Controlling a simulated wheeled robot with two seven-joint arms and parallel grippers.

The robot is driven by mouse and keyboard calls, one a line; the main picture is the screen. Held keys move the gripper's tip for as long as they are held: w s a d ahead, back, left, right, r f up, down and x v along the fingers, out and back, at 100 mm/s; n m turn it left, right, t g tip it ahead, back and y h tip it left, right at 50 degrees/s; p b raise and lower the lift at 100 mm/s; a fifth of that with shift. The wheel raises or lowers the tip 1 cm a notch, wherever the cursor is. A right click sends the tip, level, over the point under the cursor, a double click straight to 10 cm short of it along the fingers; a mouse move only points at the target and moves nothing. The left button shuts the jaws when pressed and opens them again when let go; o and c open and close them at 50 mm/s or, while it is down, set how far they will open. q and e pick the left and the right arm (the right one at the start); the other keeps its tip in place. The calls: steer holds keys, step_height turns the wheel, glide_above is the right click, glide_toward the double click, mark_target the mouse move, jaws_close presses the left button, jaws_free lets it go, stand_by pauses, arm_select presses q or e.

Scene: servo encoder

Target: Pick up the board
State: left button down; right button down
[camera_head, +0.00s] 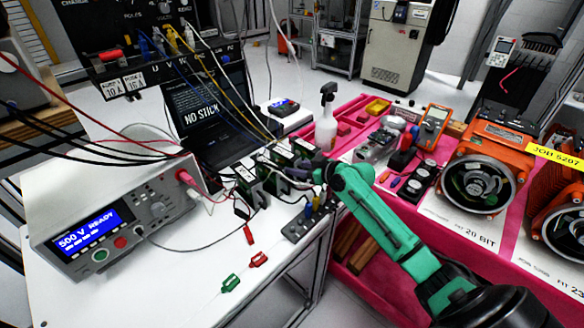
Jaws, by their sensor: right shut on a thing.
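Several small dark green boards stand close together at the right end of the white bench (160,262). One board (304,148) is at the back of the group, and another (250,185) is at the left. My right gripper (303,172), at the end of the green arm, reaches in from the lower right. It is shut on a board (281,156) within the group. The fingertips and the board's lower edge are small and partly hidden, so I cannot tell whether it is clear of its support. My left gripper is not in view.
A tester (110,220) reading "500 V READY" stands on the left of the bench, with cables around it. Red and green clips (231,283) lie at the front. A white spray bottle (327,120) and orange motors (480,180) stand on the pink-covered table (365,262).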

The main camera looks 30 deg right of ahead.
step_height(320, 180, up, 20)
steer(key=b, duration=0.1)
steer(key=shift+f, duration=0.15)
stand_by(0.4)
